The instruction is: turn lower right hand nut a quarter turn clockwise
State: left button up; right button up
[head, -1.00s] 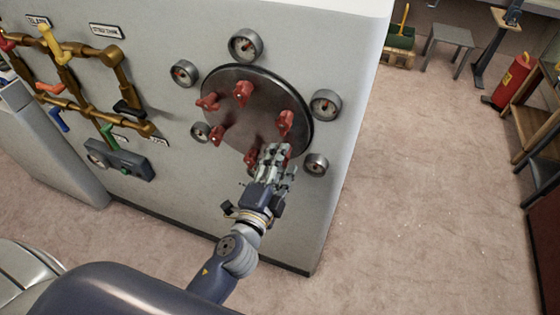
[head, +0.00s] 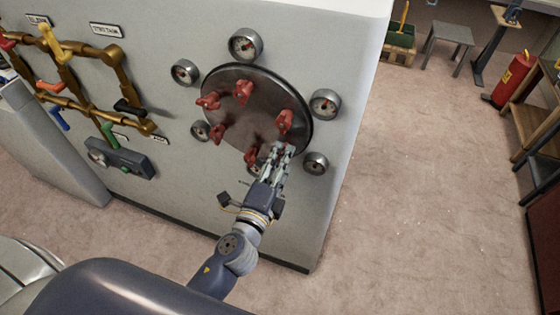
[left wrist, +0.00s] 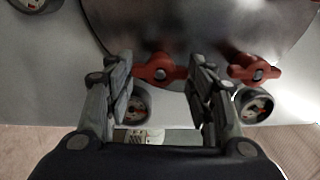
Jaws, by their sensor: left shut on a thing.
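A round dark metal hatch (head: 262,122) sits on the pale wall with several red wing nuts around it. My left gripper (head: 283,152) is at its lower right edge, shut on the lower right nut. The gripper hides that nut in the head view. In the left wrist view, the red nut (left wrist: 160,70) lies between the two fingertips (left wrist: 162,75), its wings spanning sideways between them. Another red nut (left wrist: 253,69) shows to the right there, clear of the fingers. In the head view the right nut (head: 286,121) is just above my gripper and the bottom nut (head: 251,157) just left. My right gripper is out of view.
Round gauges surround the hatch; one (head: 316,163) is close to the right of my gripper. Brass pipes (head: 75,100) with coloured valve handles are at the left, above a grey control box (head: 122,160). The floor right of the wall is open, with a red extinguisher (head: 510,80) beyond.

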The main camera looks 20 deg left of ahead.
pick_arm(q)
jog(key=shift+d, duration=0.1)
jog(key=o, duration=1.1)
jog(key=shift+c, duration=0.2)
jog(key=shift+s, duration=0.1)
jog(key=s, duration=1.1)
jog(key=shift+s+a, duration=0.2)
jog(key=shift+s, duration=0.2)
